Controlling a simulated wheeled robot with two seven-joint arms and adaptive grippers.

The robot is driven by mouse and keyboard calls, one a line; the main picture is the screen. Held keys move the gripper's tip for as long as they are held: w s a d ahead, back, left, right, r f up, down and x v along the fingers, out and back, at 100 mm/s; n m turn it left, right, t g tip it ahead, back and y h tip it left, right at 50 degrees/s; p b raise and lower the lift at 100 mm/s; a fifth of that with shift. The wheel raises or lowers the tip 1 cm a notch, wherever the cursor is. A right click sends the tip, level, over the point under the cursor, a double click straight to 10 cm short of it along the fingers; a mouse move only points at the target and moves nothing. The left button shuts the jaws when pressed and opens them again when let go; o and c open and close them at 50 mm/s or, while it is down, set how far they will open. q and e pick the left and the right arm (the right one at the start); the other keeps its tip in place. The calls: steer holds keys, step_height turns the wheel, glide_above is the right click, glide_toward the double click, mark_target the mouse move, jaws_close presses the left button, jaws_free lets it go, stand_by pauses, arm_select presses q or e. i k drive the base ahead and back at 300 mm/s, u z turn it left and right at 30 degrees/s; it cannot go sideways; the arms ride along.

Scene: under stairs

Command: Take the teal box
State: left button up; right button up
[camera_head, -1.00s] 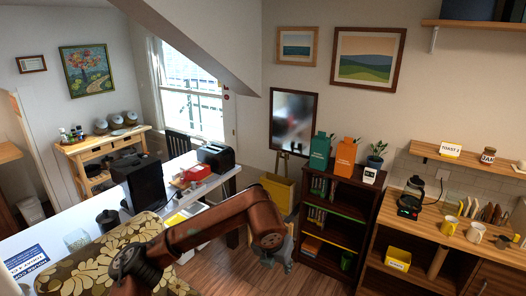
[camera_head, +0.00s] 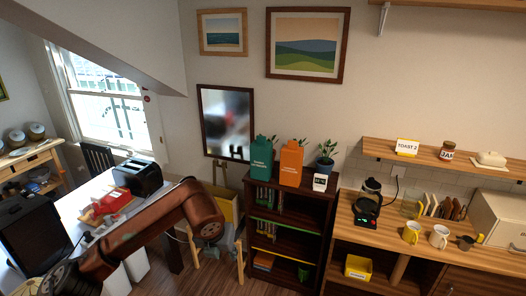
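The teal box (camera_head: 262,158) stands upright on top of the dark brown bookcase (camera_head: 290,208), at its left end, beside an orange box (camera_head: 291,164). It has pale lettering on its front and a raised carton-like top. My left arm, reddish brown, reaches in from the lower left. My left gripper (camera_head: 210,247) hangs low, left of the bookcase and below the teal box, well apart from it. Its fingers are small and partly hidden by the arm, so I cannot tell whether they are open. My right gripper is out of view.
A potted plant (camera_head: 326,160) and a small white sign (camera_head: 320,182) share the bookcase top. A wooden counter (camera_head: 380,232) with mugs and a coffee maker (camera_head: 367,204) is to the right. A white table (camera_head: 82,207) with a black toaster (camera_head: 138,177) is to the left.

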mark_target(261, 150)
steer(key=i, duration=2.15)
steer(key=u, duration=2.8)
steer(key=i, duration=0.5)
steer(key=z, duration=3.3)
steer(key=i, duration=0.5)
steer(key=u, duration=0.05)
